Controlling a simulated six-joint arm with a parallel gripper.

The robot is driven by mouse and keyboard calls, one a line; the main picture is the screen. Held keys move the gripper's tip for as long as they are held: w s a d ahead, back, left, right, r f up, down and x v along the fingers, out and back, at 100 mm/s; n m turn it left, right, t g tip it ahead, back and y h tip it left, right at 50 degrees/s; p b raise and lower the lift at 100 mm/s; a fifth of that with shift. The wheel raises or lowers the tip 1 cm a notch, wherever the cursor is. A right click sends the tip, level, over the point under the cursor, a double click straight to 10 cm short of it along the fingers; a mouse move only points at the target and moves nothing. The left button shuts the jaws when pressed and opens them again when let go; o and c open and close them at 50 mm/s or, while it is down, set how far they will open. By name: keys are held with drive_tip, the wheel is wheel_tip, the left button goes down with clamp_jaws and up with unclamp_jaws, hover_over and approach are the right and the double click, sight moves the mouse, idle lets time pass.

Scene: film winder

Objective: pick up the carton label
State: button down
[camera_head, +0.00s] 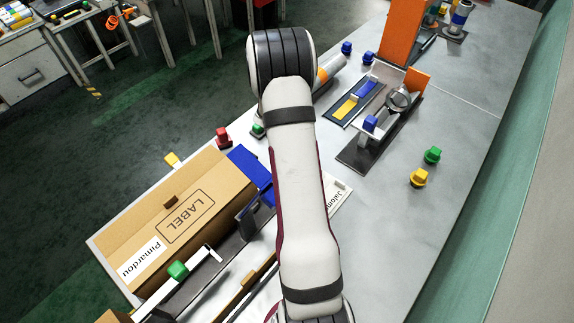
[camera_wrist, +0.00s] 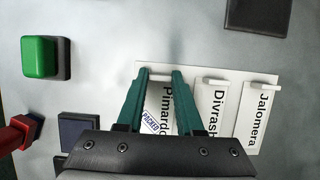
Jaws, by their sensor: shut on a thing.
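In the wrist view my gripper (camera_wrist: 162,75) has its two green fingers shut on the raised tab of a white card label (camera_wrist: 166,103). The label's black print begins "Pimardo", and a blue "PACKED" stamp shows near its lower end. It is still beside the other labels; I cannot tell whether it touches the surface. In the head view my own arm hides the gripper and this label.
Two more tabbed labels, "Divrash…" (camera_wrist: 217,103) and "Jalomera" (camera_wrist: 260,117), lie just right of the held one. A green button (camera_wrist: 39,56) stands left. In the head view, coloured knobs and small fixtures dot the grey bench (camera_head: 440,220); its right side is mostly clear.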

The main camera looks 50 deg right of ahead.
wheel_tip(320, 180, up, 4)
drive_tip(key=shift+r, duration=0.2)
drive_tip(key=s+d+r, duration=0.2)
drive_tip(key=s+r, duration=0.4)
drive_tip(key=s, duration=0.5)
drive_tip(key=shift+s+r, duration=0.25)
drive_tip(key=shift+r, duration=0.1)
drive_tip(key=c, duration=1.2)
unclamp_jaws()
drive_tip(key=shift+d, duration=0.1)
drive_tip(key=c, duration=0.3)
drive_tip(key=shift+w, duration=0.1)
